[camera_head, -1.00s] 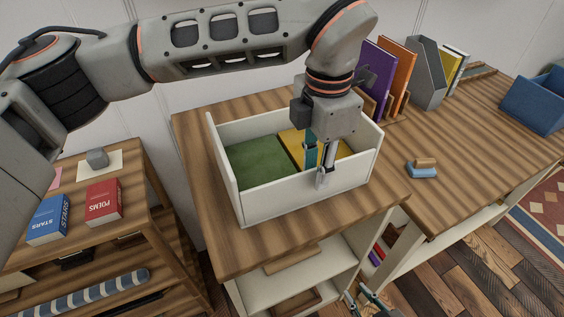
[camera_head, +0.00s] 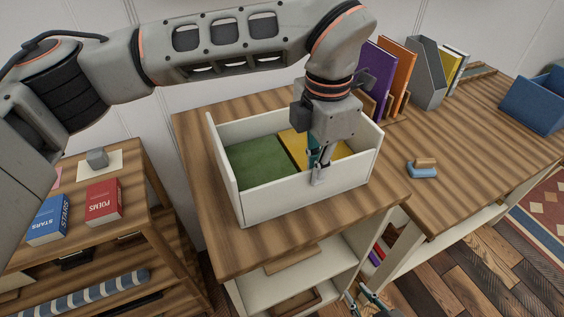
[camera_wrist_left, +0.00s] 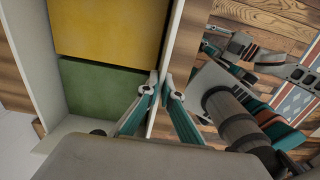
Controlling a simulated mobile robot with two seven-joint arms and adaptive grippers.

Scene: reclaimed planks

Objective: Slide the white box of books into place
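The white box (camera_head: 275,203) is an open tray standing on the wooden tabletop of a cabinet. A green book (camera_head: 256,163) and a yellow book (camera_head: 296,146) lie flat in it; both show in the left wrist view, green (camera_wrist_left: 98,95) and yellow (camera_wrist_left: 110,28). My left gripper (camera_head: 318,172) is at the box's front wall, right of its middle. In the left wrist view its fingertips (camera_wrist_left: 160,80) are close together, one on each side of the wall, pinching it. My right gripper (camera_head: 358,294) is low in front of the cabinet, empty, its fingers apart.
Upright purple (camera_head: 377,67) and orange (camera_head: 401,72) books and a grey file holder (camera_head: 427,77) stand behind right. A small blue item (camera_head: 422,171) and a blue bin (camera_head: 535,103) are on the right. Bare tabletop (camera_head: 375,200) lies around the box. A lower side table (camera_head: 125,228) is left.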

